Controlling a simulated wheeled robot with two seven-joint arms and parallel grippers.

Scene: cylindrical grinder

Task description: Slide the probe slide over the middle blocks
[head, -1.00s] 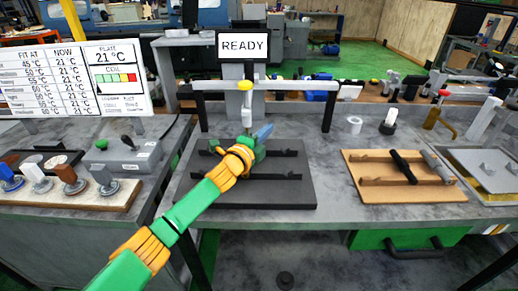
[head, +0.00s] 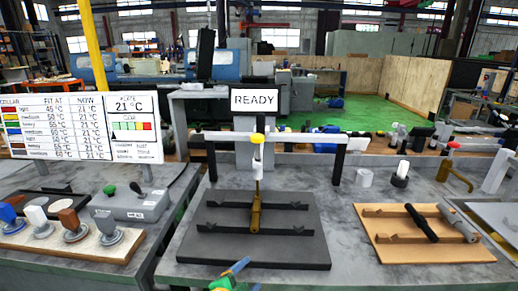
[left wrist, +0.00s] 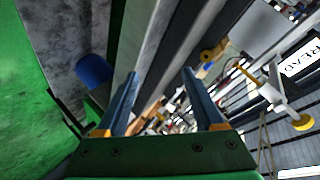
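The probe slide (head: 257,160) is a white piece with a yellow cap on the crossbar (head: 300,138), above the dark plate (head: 215,250). A brass probe (head: 255,212) hangs below it to the middle of the plate. Two dark rails with small blocks (head: 285,230) run across the plate; the brass probe hides part of them. My left gripper (head: 239,267) is at the bottom edge, in front of the plate and apart from the slide. In the left wrist view its blue fingers (left wrist: 160,78) are spread with nothing held. My right gripper is in neither view.
A wooden board (head: 450,252) with two rods lies to the right. A collar board (head: 15,238) and a grey control box (head: 130,205) stand to the left. The READY screen (head: 254,100) is behind the crossbar. Bare bench shows between plate and wooden board.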

